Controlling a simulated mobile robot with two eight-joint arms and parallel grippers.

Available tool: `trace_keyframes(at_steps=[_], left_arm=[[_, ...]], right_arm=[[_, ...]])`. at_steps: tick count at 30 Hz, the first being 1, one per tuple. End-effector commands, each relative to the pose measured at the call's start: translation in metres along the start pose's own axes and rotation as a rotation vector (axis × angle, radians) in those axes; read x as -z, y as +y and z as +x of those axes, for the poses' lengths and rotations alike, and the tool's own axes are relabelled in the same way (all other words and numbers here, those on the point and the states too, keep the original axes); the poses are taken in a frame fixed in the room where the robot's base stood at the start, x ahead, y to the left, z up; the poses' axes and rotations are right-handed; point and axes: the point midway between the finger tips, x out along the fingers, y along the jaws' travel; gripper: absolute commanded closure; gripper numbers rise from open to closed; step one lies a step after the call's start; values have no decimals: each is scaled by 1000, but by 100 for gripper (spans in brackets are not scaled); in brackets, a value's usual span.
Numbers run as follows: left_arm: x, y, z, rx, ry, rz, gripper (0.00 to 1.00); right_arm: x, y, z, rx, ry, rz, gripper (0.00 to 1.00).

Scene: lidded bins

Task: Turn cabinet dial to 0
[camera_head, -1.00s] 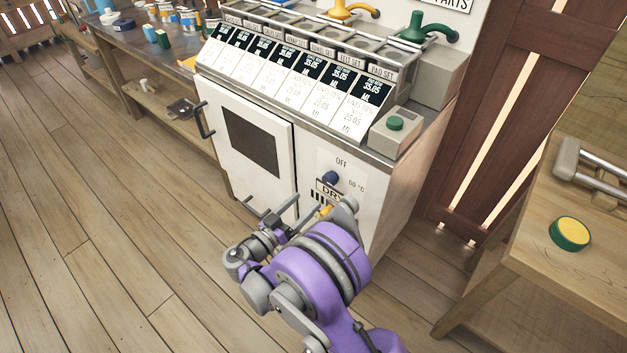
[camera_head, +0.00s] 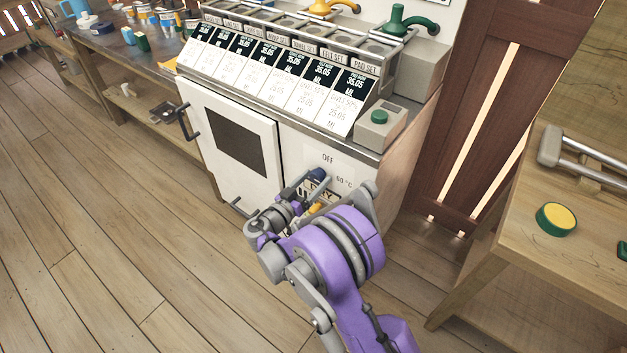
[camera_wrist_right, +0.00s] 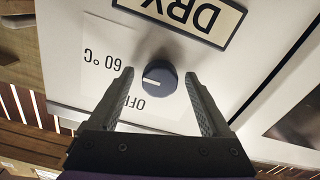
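The dark blue dial (camera_head: 316,174) is on the white cabinet front (camera_head: 300,155), between the OFF and 60 °C labels. In the right wrist view the dial (camera_wrist_right: 160,78) shows upside down, its white mark pointing left in the picture, between 60 °C and OFF. My right gripper (camera_head: 307,183) is at the dial, partly covering it in the head view. In the wrist view its two fingers (camera_wrist_right: 160,74) are apart, one on each side of the dial, with gaps visible, so it is open. My left gripper is not in view.
A DRY label (camera_wrist_right: 185,15) is beside the dial. The cabinet's white door (camera_head: 235,145) with a dark window and handle (camera_head: 186,122) is to the left. A grey box with a green button (camera_head: 378,117) is above. A wooden table (camera_head: 560,265) stands at right.

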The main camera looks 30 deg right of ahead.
Motion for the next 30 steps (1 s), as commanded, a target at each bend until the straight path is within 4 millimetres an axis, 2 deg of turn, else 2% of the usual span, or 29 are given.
trace_keyframes(at_steps=[1, 2, 13, 23, 30], left_arm=[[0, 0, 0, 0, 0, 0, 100], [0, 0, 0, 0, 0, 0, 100], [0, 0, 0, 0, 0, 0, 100], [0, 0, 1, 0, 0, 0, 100], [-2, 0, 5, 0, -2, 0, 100]], right_arm=[[0, 0, 0, 0, 0, 0, 28], [0, 0, 0, 0, 0, 0, 33], [0, 0, 0, 0, 0, 0, 100], [0, 0, 0, 0, 0, -42, 100], [-1, 0, 0, 0, -1, -185, 100]])
